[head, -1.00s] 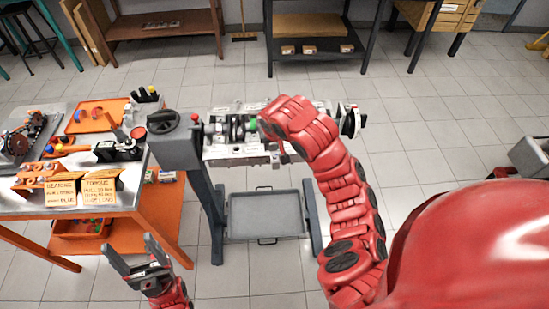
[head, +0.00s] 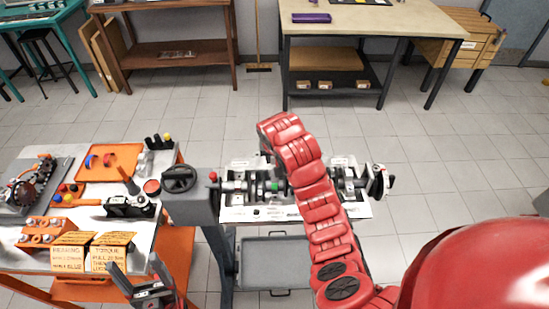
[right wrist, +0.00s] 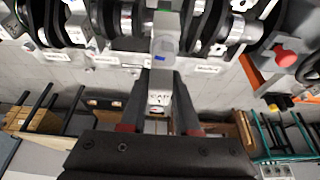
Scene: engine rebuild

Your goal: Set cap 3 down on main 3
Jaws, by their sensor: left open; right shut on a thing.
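In the right wrist view my right gripper (right wrist: 161,76) is shut on a pale grey cap (right wrist: 160,99) with "CAP" lettering; its number is too small to read surely. The cap is in front of the crankshaft (right wrist: 222,32) on the engine block; I cannot tell whether it touches the block. In the head view the block (head: 240,213) lies on its stand with the crankshaft (head: 245,187) along it and a green mark near the middle. My right arm hides the right gripper and part of the block there. My left gripper (head: 136,268) is open and empty, left of the stand.
The workbench at left holds an orange tray (head: 125,155), tools and two note cards (head: 80,252). The stand's handwheel (head: 180,179) is beside the bench. A grey tray (head: 272,262) sits low under the block. Floor behind the block is clear.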

